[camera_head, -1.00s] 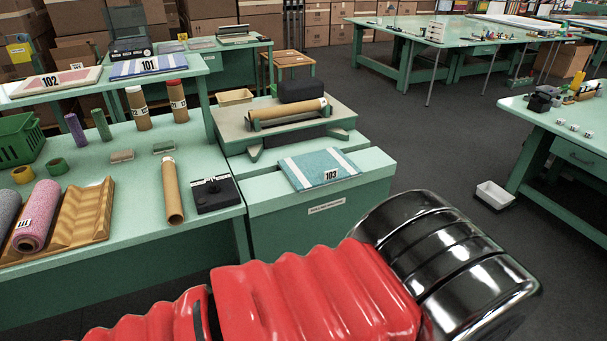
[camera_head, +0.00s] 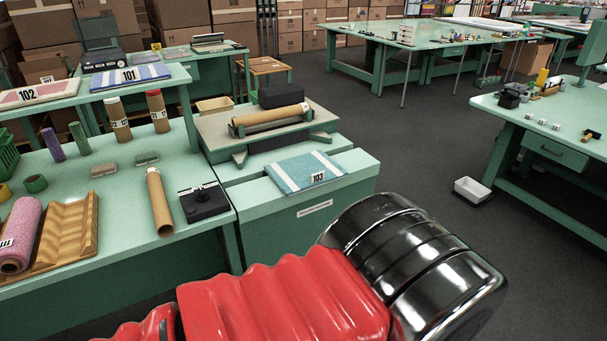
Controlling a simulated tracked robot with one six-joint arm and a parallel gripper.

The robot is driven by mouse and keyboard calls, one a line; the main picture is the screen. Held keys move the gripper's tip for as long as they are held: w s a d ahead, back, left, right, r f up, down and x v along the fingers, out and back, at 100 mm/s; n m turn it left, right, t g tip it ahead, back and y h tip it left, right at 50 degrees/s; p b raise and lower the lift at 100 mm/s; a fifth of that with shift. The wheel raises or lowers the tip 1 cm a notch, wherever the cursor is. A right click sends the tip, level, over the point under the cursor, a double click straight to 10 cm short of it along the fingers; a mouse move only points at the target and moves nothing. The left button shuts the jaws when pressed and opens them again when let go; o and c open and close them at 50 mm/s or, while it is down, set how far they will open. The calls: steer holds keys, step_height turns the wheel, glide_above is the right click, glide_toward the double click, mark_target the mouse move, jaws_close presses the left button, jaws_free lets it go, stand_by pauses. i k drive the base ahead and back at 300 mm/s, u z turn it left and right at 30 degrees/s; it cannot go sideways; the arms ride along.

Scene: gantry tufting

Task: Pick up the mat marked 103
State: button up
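The mat marked 103 (camera_head: 296,170) is a flat teal mat with white stripes and a white 103 label at its right front corner. It lies on top of the green cabinet (camera_head: 262,207) in the middle of the view, with nothing on it. My red-sleeved arm with a shiny black joint crosses the bottom of the picture, in front of the cabinet. My gripper itself does not show.
A roller stand (camera_head: 266,120) with a tan tube stands just behind the mat. The left table (camera_head: 128,215) holds a black box (camera_head: 205,202), a cardboard tube (camera_head: 160,202) and several rolls. Mats 101 (camera_head: 131,78) and 102 (camera_head: 40,93) lie on a raised shelf. Dark floor is open to the right, with a white bin (camera_head: 471,190) on it.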

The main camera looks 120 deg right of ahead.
mark_target(301, 173)
steer(key=z, duration=4.2)
steer(key=i, duration=1)
steer(key=u, duration=0.05)
